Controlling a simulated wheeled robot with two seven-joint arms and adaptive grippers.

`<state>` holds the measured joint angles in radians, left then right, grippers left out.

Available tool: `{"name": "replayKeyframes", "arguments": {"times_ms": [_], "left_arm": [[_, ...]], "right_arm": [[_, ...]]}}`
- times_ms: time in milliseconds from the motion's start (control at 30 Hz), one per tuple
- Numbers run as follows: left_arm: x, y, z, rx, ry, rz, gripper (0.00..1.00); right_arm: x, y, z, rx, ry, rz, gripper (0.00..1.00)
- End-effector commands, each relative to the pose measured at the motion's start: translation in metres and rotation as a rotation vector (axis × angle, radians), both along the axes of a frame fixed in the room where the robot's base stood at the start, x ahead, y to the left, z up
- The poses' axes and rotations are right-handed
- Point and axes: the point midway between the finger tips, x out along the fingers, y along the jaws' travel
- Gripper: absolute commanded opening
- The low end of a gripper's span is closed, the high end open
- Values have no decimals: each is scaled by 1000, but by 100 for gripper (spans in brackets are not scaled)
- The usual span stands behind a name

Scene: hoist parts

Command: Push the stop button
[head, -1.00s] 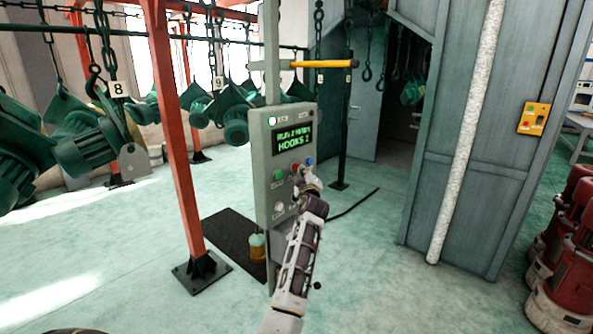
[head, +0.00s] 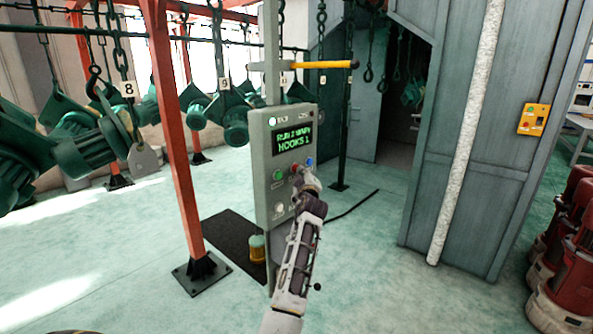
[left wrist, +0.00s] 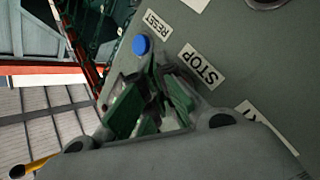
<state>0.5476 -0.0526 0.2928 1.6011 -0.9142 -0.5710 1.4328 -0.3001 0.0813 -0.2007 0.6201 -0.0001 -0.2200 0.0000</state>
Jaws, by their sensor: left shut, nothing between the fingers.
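The grey control panel (head: 262,185) stands upright on a post, with a lit green-text display (head: 292,141). A red button (head: 295,168) sits below the display, between a green button (head: 278,174) and a blue one (head: 309,160). My left gripper (head: 309,179) is at the panel's lower right face, just below the red and blue buttons. In the left wrist view the shut, empty fingers (left wrist: 158,82) lie beside the STOP label (left wrist: 201,68). The blue button (left wrist: 142,46) by the RESET label shows there. The stop button is hidden there, and contact cannot be told. My right gripper is not in view.
Green hoist parts (head: 84,150) hang from chains at the left, with numbered tags. A red post (head: 178,140) stands left of the panel. A yellow bar (head: 323,64) sticks out above it. Red drums (head: 567,245) stand at the right.

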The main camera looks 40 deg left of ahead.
Motion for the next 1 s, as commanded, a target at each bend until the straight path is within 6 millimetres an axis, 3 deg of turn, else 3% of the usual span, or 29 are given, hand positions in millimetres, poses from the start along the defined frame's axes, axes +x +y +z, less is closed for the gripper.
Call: {"name": "replayKeyframes", "arguments": {"times_ms": [1000], "left_arm": [[0,6,0,0,-1,1,0]], "right_arm": [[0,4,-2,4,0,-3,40]]}}
